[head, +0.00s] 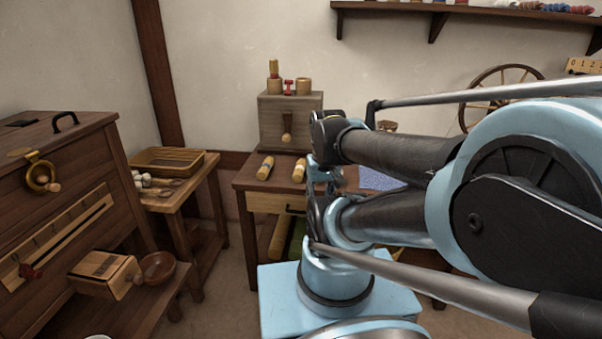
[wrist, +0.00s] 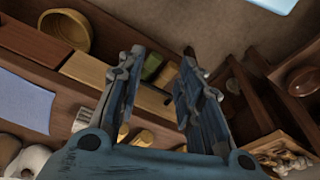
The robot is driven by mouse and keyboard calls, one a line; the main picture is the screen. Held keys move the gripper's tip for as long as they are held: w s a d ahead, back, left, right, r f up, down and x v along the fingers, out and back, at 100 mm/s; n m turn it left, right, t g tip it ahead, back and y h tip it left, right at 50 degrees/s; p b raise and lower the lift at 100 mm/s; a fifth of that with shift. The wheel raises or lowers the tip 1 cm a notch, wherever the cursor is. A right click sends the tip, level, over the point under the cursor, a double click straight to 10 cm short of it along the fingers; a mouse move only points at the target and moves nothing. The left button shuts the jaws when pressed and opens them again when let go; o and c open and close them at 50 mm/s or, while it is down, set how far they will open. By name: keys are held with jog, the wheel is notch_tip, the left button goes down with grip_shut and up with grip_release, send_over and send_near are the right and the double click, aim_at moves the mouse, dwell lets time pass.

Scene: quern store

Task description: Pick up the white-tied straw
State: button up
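Two yellow straw bundles lie side by side on the dark wooden desk (head: 244,183) in the head view, a left one (head: 265,168) and a right one (head: 299,170). Each has a band, but the tie colours are too small to tell apart surely, so I cannot say which is white-tied. In the wrist view, yellow pieces that look like these bundles show low between the fingers, one at the left (wrist: 123,132) and one beside it (wrist: 143,138). My gripper (wrist: 162,62) is open with nothing between its fingertips.
A wooden box (head: 290,118) with small containers stands at the desk's back. A side table at left holds a shallow basket (head: 166,160). A dark cabinet (head: 60,180) stands further left, with a brown bowl (head: 158,267) on its lower ledge. A blue cloth (head: 380,179) lies on the desk.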

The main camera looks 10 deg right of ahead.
jog(key=shift+o, duration=0.6)
jog(key=shift+s+r, duration=0.2)
jog(key=shift+s, duration=0.05)
jog(key=w+r+m+g, duration=0.1)
jog(key=w+r, duration=0.4)
jog(key=w, duration=0.3)
jog(key=w+r+m, duration=0.1)
jog(key=w+r, duration=0.5)
jog(key=w, duration=0.2)
jog(key=m+g, duration=0.1)
jog(key=m, duration=0.1)
send_over(300, 162)
jog(key=f, duration=1.2)
jog(key=shift+s+f, duration=0.15)
jog(key=shift+s, duration=0.2)
jog(key=shift+w+f, duration=0.15)
jog(key=shift+f, duration=2.5)
